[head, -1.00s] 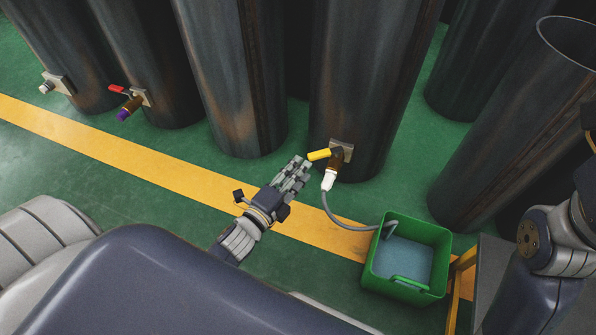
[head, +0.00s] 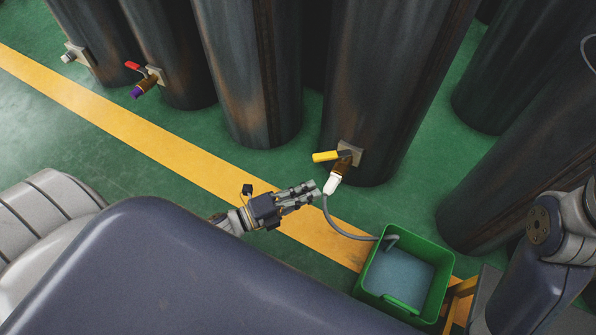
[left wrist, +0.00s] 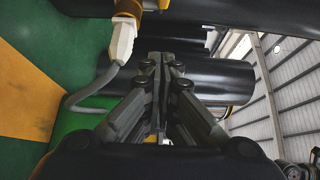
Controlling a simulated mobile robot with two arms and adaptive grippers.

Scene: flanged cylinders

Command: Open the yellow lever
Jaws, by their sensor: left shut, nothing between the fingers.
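The yellow lever (head: 325,156) sits on a brass valve (head: 343,163) low on a dark cylinder in the head view and points left. A white connector (head: 332,184) hangs below the valve with a grey hose. My left gripper (head: 316,190) is shut and empty, just below and left of the lever, apart from it, with its tips close to the connector. My right gripper is out of view.
A green bin (head: 406,276) holding bluish liquid takes the hose (head: 345,232). A red lever (head: 134,66) is on another cylinder's valve at left. Dark cylinders (head: 250,75) line the back.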

